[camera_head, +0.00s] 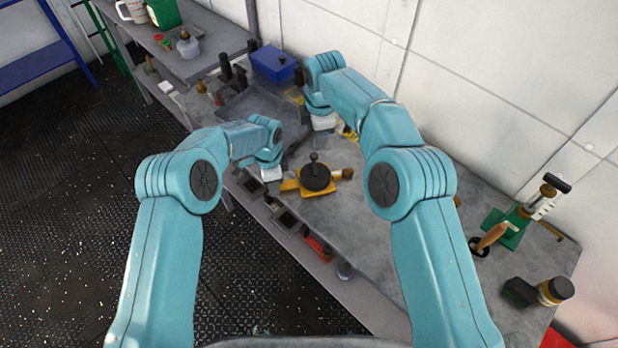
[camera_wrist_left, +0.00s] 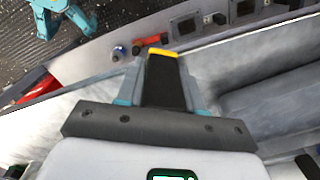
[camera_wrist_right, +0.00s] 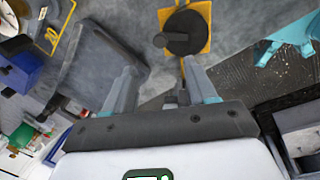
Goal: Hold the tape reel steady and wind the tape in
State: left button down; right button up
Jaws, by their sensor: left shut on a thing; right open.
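The tape reel (camera_head: 315,177) has a round black drum with a dark crank knob on top, over a yellow base, on the grey bench. In the right wrist view the reel (camera_wrist_right: 192,30) is seen from above, its crank knob toward the left. My left gripper (camera_head: 274,182) is at the reel's left side. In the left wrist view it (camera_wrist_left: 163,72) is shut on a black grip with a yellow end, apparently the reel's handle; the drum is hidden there. My right gripper (camera_wrist_right: 160,74) is open and empty, behind the reel and apart from it. Any loose tape is not clear.
A shallow dark tray (camera_head: 262,118) and a blue box (camera_head: 275,62) lie behind. Small bins and a red tool (camera_head: 318,248) line the bench's front edge.

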notch_tip(320, 180, up, 6)
jog(key=shift+r, duration=0.2)
dwell(0.3)
jog(key=shift+s, duration=0.1)
pick_arm(q)
jog(key=c, duration=0.6)
grip_release()
jog(key=shift+c, duration=0.2)
